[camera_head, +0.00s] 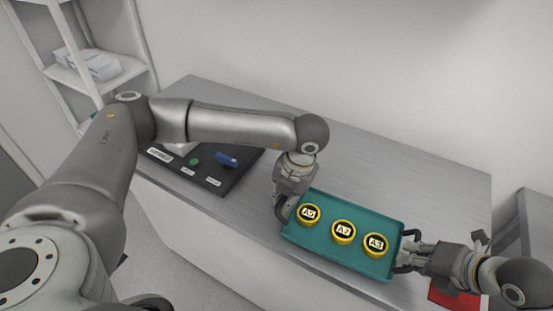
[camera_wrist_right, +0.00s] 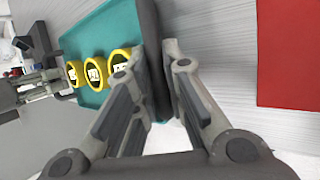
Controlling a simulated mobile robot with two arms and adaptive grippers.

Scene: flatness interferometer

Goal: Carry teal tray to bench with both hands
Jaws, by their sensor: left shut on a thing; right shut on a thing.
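The teal tray (camera_head: 330,249) is over the front part of the grey bench, looking about level; I cannot tell whether it touches the bench top. It carries three yellow round pieces with black-and-white labels: A5 (camera_head: 308,215), A2 (camera_head: 343,232) and one at the right (camera_head: 375,245). My left gripper (camera_head: 282,210) is shut on the tray's left end. My right gripper (camera_head: 405,256) is shut on the dark handle at its right end. In the right wrist view the right fingers (camera_wrist_right: 158,65) close on that handle (camera_wrist_right: 152,45), beside the teal tray (camera_wrist_right: 105,38).
The bench top (camera_head: 400,180) is clear behind the tray. A black panel (camera_head: 235,175) with a blue and a green part lies on the bench at left. A red sheet (camera_head: 452,294) lies at the right, also in the right wrist view (camera_wrist_right: 288,55). White shelving (camera_head: 100,85) stands at far left.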

